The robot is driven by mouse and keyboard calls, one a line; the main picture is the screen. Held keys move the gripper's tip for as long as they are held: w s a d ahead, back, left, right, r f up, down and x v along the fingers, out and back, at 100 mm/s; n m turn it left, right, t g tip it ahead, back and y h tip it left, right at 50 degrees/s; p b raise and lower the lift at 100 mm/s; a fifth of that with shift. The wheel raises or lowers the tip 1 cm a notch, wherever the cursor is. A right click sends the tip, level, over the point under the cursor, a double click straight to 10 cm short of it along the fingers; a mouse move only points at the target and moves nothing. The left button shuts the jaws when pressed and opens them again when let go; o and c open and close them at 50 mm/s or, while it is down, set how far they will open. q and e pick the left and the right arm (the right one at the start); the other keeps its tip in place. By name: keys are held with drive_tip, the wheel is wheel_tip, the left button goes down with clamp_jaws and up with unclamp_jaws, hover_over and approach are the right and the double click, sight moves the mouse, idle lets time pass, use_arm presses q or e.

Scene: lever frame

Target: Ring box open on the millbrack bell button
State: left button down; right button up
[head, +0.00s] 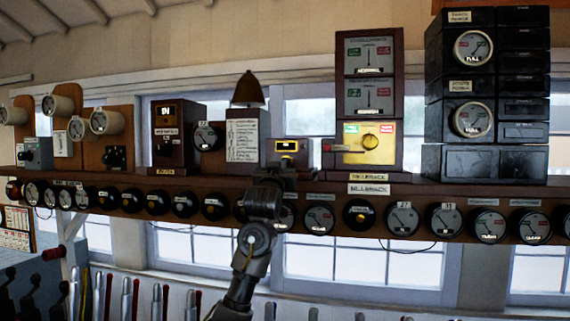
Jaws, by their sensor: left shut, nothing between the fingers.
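A wooden shelf carries a Millbrack label (368,189) on its front edge. Just below the label is a round black fitting with a small brass centre (362,214), which looks like the bell button. My left gripper (268,178) is shut and empty, raised in front of the shelf edge, to the left of this button and apart from it in the picture. Its fingertips are small and dark, hard to make out. It hides part of the shelf front and the fittings behind it. My right gripper is not in view.
Round dials (404,219) line the shelf front. Levers (128,298) stand below.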

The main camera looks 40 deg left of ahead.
use_arm(q)
drive_tip(key=shift+s+d, duration=0.15)
drive_tip(key=shift+s, duration=0.1)
idle(0.7)
drive_tip(key=shift+w, duration=0.15)
idle(2.7)
idle(1.0)
idle(1.3)
